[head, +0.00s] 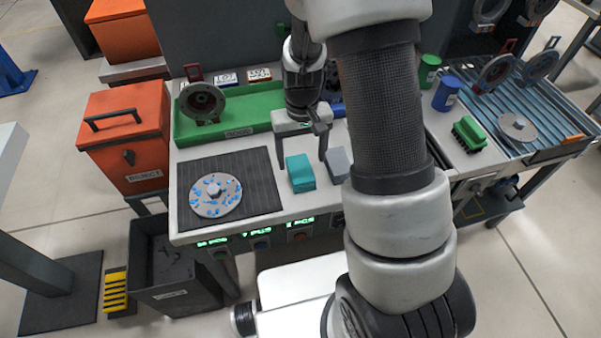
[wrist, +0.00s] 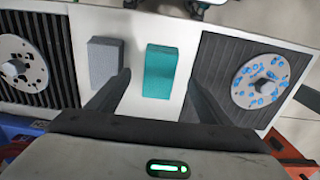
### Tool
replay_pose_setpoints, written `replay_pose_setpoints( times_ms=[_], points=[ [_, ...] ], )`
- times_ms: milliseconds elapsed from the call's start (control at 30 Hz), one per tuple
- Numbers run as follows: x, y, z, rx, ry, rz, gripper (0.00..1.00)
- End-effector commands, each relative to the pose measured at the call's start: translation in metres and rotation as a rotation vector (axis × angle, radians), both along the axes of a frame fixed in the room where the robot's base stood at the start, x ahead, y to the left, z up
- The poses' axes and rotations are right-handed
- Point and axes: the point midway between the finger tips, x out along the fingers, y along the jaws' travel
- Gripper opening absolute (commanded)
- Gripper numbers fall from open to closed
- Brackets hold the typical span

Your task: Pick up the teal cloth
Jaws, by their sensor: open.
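The teal cloth (head: 300,172) is a folded block lying on the white tabletop, just right of the dark ribbed mat. My gripper (head: 306,148) is open above the table, with the cloth close below and between the line of its fingers in the head view. In the wrist view the teal cloth (wrist: 158,71) lies ahead of the open fingers of my gripper (wrist: 155,95), roughly between them. The fingers do not appear to touch it. A grey block (head: 338,163) like a folded cloth sits right of it, partly hidden by my arm.
A blue-spotted disc (head: 215,195) lies on the dark mat (head: 262,177). A green tray (head: 240,120) with a flanged part stands behind. An orange reject bin (head: 125,140) is at the left. A green brush (head: 468,134) and a blue canister (head: 446,93) stand right.

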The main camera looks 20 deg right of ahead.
Motion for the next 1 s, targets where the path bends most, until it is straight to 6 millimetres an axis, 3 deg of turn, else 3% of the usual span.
replay_pose_setpoints(
  times_ms=[167,500,767,867,1000],
  points=[
    [0.0,0.0,-0.011,0.0,0.001,-0.001,0.73],
    [0.0,0.0,-0.056,0.0,0.001,-0.003,0.73],
    [0.0,0.0,-0.06,0.0,0.0,-0.002,0.73],
    [0.0,0.0,-0.06,0.0,0.0,-0.001,0.61],
    [0.0,0.0,-0.06,0.0,0.0,-0.001,0.37]
  ],
)
